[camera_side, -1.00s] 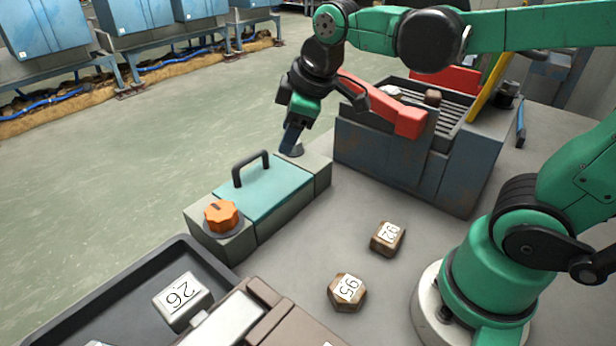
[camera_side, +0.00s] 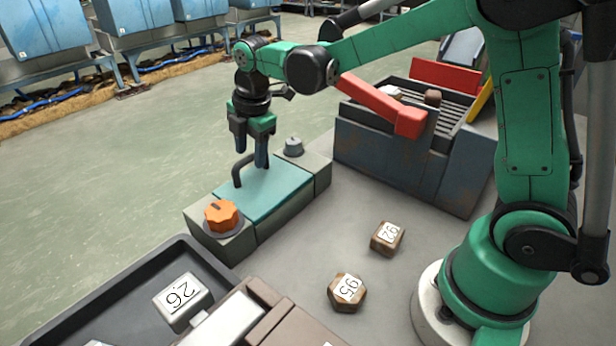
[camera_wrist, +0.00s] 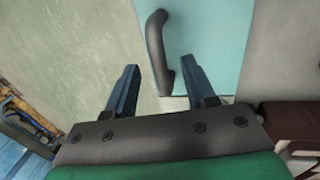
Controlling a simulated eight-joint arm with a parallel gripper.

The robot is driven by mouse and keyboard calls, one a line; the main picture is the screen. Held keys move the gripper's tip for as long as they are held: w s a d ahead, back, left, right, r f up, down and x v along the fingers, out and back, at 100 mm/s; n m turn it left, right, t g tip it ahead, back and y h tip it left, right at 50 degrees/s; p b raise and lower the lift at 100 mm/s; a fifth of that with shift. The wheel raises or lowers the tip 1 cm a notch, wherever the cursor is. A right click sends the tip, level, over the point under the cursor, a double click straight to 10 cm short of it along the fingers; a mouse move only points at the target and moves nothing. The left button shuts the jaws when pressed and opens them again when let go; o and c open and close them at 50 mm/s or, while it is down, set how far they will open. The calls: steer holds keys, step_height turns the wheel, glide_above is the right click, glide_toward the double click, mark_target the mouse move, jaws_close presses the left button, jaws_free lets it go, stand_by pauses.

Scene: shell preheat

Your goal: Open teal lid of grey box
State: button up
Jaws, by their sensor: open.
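The grey box (camera_side: 285,216) stands at the table's far left edge, with its teal lid (camera_side: 274,196) lying flat and closed. A dark arched handle (camera_side: 238,172) rises from the lid; its right part is hidden behind my gripper. My gripper (camera_side: 254,160) points down over the lid at the handle, fingers apart. In the wrist view, the handle (camera_wrist: 155,52) and teal lid (camera_wrist: 215,45) lie ahead. The handle's near end reaches between my two blue fingertips (camera_wrist: 158,75), closer to the right one. I cannot tell whether a finger touches it.
An orange knob (camera_side: 221,215) sits on the box's near end and a grey knob (camera_side: 294,146) on its far end. A blue-grey grill unit with a red handle (camera_side: 385,104) stands behind right. Numbered blocks (camera_side: 387,238) (camera_side: 347,291) lie on open table; a dark tray (camera_side: 105,305) is in front.

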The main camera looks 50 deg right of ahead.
steer(key=shift+f, duration=0.1)
jaws_close()
stand_by(1.4)
